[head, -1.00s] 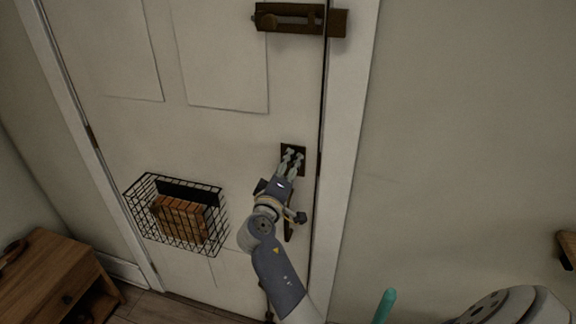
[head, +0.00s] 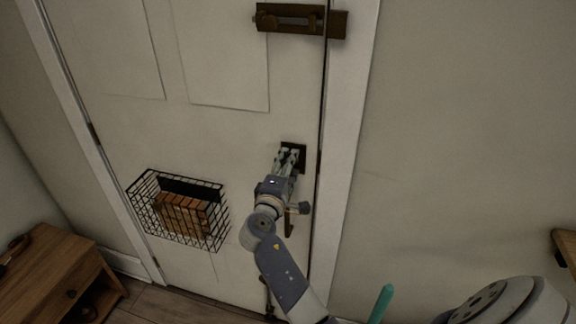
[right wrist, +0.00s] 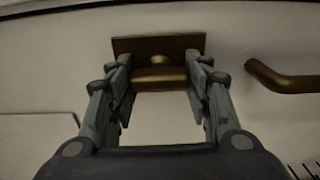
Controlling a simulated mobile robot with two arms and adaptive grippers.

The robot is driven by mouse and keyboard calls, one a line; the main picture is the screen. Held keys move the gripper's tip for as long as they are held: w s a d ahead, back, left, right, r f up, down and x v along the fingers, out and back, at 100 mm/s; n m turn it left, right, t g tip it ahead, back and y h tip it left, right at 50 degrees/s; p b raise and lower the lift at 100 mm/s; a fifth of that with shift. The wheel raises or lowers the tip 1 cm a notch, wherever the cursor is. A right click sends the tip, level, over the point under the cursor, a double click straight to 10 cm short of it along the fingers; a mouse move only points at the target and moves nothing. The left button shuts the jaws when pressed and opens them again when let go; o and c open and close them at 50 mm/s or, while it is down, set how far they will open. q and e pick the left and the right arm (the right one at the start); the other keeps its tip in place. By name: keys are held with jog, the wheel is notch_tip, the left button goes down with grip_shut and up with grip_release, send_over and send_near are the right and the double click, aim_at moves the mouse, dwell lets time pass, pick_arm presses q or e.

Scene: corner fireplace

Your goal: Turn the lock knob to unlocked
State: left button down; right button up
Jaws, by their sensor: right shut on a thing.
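The lock knob (right wrist: 160,80) is a brass bar on a dark brass plate, seen in the right wrist view. Its plate (head: 299,150) also shows near the right edge of the white door (head: 225,130) in the head view. My right gripper (head: 287,157) reaches up to the plate. In the right wrist view its fingers (right wrist: 158,76) stand on both sides of the bar, shut on it. The fingers hide most of the knob in the head view. My left gripper is not in view.
A brass door handle (right wrist: 288,82) lies close beside the lock in the right wrist view. A sliding bolt (head: 290,20) is higher on the door. A wire basket (head: 135,195) with brick-like blocks hangs to the left. A wooden cabinet (head: 55,265) stands at lower left.

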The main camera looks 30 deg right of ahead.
jog(key=shift+d+r, duration=0.1)
jog(key=shift+r, duration=0.1)
jog(key=o, duration=0.8)
jog(key=shift+o, duration=1.4)
jog(key=shift+d+f, duration=0.1)
jog(key=shift+f, duration=0.05)
jog(key=shift+s+a+f, duration=0.1)
jog(key=shift+s+a, duration=0.15)
jog(key=shift+a, duration=0.2)
jog(key=v, duration=0.6)
jog(key=shift+s+a, duration=0.15)
jog(key=shift+s, duration=0.05)
